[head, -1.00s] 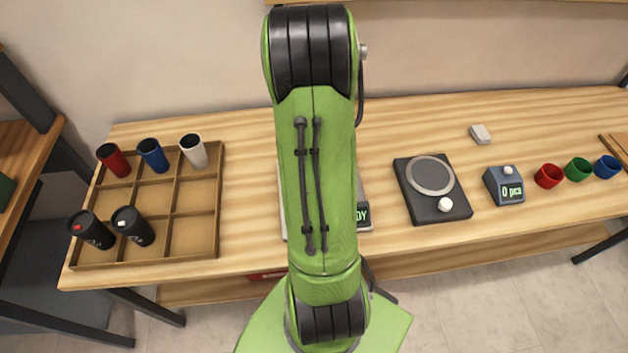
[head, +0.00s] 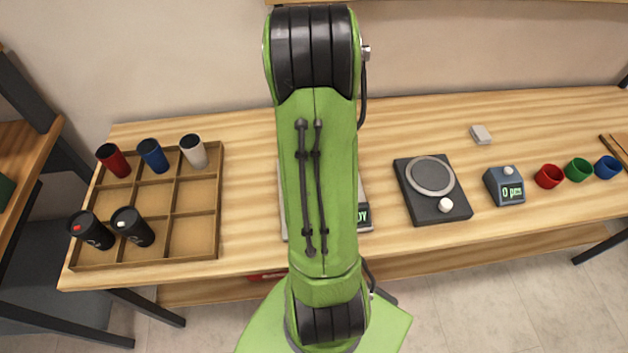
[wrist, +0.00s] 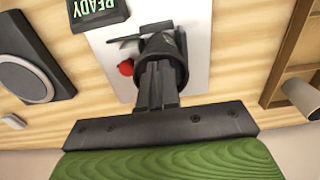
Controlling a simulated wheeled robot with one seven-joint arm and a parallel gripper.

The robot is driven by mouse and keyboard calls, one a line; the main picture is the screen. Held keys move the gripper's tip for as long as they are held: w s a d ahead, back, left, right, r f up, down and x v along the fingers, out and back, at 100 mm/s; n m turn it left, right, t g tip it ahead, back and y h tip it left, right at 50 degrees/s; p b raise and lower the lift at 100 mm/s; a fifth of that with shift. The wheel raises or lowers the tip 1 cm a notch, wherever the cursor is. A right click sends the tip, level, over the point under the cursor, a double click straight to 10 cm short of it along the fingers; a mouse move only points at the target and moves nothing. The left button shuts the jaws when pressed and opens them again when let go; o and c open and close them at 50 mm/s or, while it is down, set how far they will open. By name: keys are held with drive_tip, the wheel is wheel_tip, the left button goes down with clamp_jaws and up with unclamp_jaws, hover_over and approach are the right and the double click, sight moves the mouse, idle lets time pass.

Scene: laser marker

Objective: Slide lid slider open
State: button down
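In the wrist view, my gripper (wrist: 157,82) has its two dark fingers close together, and they look shut. The tips reach a black round cup-like thing (wrist: 172,48) on a pale plate (wrist: 200,60). Dark on dark, I cannot tell whether the tips touch it, and no lid slider shows clearly there. In the head view, my green arm hides this spot and my gripper. Two black tumblers stand in the wooden tray at the left: one (head: 92,232) with a red mark on top, one (head: 133,228) with a white mark.
The wooden tray (head: 145,194) also holds red (head: 113,160), blue (head: 152,155) and white (head: 194,151) cups. A READY display (wrist: 97,12) and a red knob (wrist: 126,68) are near my gripper. A dark device with a disc (head: 432,190) and a counter (head: 504,186) stand right.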

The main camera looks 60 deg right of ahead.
wheel_tip(320, 180, up, 7)
drive_tip(key=p, duration=0.5)
idle(0.3)
idle(0.5)
drive_tip(key=w+a+r+n+t, duration=0.2)
drive_tip(key=w+a+r+n, duration=0.2)
drive_tip(key=a+r, duration=0.8)
drive_tip(key=s+a+r+n+t, duration=0.1)
drive_tip(key=s+a+r+n, duration=0.1)
drive_tip(key=a, duration=0.5)
drive_tip(key=s+a+r+n+t, duration=0.2)
drive_tip(key=s+a+r+n, duration=0.1)
drive_tip(key=s+a, duration=0.2)
drive_tip(key=a, duration=0.2)
drive_tip(key=shift+s+a+n+t, duration=0.25)
drive_tip(key=shift+a+n+t, duration=0.05)
drive_tip(key=shift+n, duration=0.1)
drive_tip(key=shift+r, duration=0.1)
